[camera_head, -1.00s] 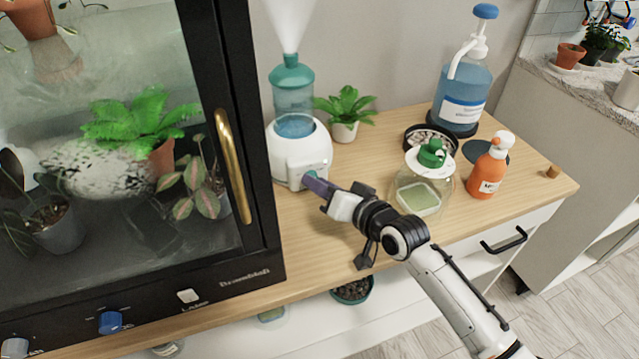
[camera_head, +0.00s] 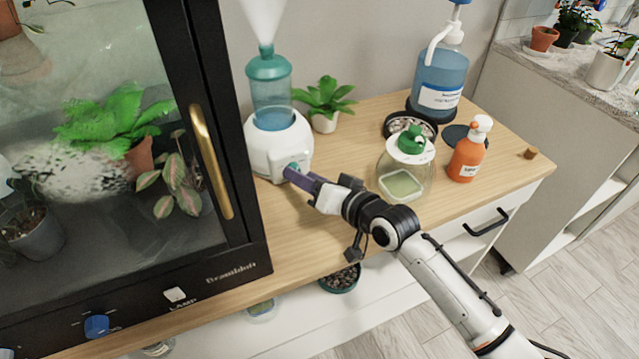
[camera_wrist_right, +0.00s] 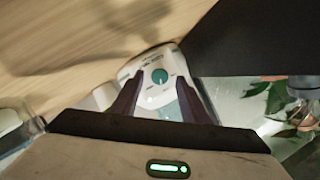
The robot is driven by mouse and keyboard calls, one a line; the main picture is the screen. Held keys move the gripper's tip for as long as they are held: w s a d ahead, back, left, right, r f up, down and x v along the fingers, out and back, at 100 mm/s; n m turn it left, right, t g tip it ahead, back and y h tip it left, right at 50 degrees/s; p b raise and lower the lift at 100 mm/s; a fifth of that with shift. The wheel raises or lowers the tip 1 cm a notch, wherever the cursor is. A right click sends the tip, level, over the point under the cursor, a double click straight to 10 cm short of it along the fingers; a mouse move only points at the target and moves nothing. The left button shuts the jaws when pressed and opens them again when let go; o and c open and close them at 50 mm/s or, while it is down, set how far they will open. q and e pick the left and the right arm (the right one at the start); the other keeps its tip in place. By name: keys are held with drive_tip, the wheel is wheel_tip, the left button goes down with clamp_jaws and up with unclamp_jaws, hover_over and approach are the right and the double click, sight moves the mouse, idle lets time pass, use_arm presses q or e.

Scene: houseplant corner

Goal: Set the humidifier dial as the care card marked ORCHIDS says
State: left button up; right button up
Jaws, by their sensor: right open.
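The humidifier has a white base (camera_head: 278,147) and a teal water tank (camera_head: 268,95), with mist rising from it. Its round teal dial (camera_wrist_right: 160,76) shows in the right wrist view on a white face with small marks, too small to read. My right gripper (camera_head: 291,174) is at the humidifier's front, by the dial. In the right wrist view its dark purple fingers (camera_wrist_right: 159,88) are apart, with the dial between and beyond their tips. I cannot tell whether they touch it. I see no card marked ORCHIDS. My left gripper is out of view.
A black-framed glass cabinet (camera_head: 228,258) stands left of the humidifier. Right of my gripper are a glass jar with a green lid (camera_head: 405,170), an orange bottle (camera_head: 468,155) and a blue pump bottle (camera_head: 440,82). A small potted plant (camera_head: 324,104) stands behind.

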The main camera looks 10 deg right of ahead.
drive_tip(key=v, duration=0.9)
drive_tip(key=shift+p, duration=0.35)
drive_tip(key=shift+f, duration=0.1)
